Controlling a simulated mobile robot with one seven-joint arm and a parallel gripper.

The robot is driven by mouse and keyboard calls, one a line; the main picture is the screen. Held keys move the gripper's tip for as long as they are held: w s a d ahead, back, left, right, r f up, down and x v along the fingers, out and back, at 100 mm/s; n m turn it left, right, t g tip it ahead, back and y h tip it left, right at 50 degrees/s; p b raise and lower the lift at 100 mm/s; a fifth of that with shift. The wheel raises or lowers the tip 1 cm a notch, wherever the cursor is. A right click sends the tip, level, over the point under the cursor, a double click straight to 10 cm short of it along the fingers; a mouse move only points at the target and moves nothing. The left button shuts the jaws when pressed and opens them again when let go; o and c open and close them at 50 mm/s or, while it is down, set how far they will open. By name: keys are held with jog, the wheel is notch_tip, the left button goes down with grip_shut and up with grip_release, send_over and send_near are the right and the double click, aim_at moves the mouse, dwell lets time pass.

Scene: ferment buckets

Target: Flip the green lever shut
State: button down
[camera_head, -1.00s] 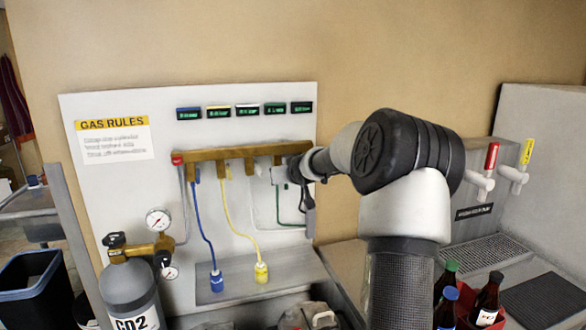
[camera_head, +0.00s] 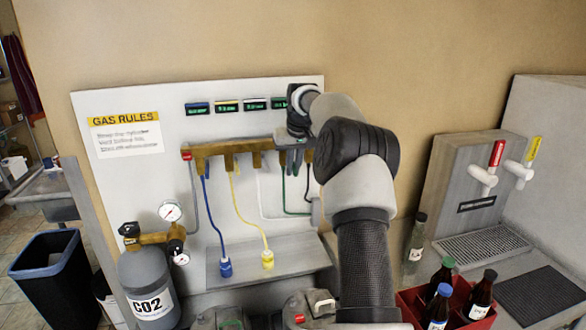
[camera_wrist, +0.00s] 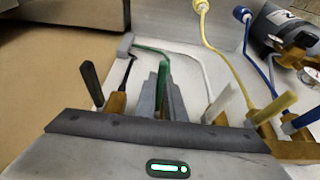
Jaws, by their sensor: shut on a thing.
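The green lever (camera_wrist: 161,90) stands in the middle of the wrist view, between the grey fingers of my gripper (camera_wrist: 160,97). The fingers are shut on it. In the head view my gripper (camera_head: 291,158) points down at the right part of the brass manifold (camera_head: 232,148), and my wrist hides the lever there. A green hose (camera_head: 284,188) hangs below the manifold. I cannot tell from these views how far the lever is turned.
In the wrist view a black lever (camera_wrist: 92,85) is left of my fingers; white (camera_wrist: 218,104), yellow (camera_wrist: 274,106) and blue (camera_wrist: 303,118) levers are to the right. A CO2 cylinder (camera_head: 147,280) stands at left. A red crate (camera_head: 408,304) with bottles is at lower right.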

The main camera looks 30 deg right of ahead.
jog(key=shift+s+r+g, duration=0.1)
jog(key=shift+r+g, duration=0.15)
jog(key=shift+g, duration=0.45)
dwell(0.5)
jog(key=c, duration=1.8)
grip_release()
jog(key=shift+c, duration=0.2)
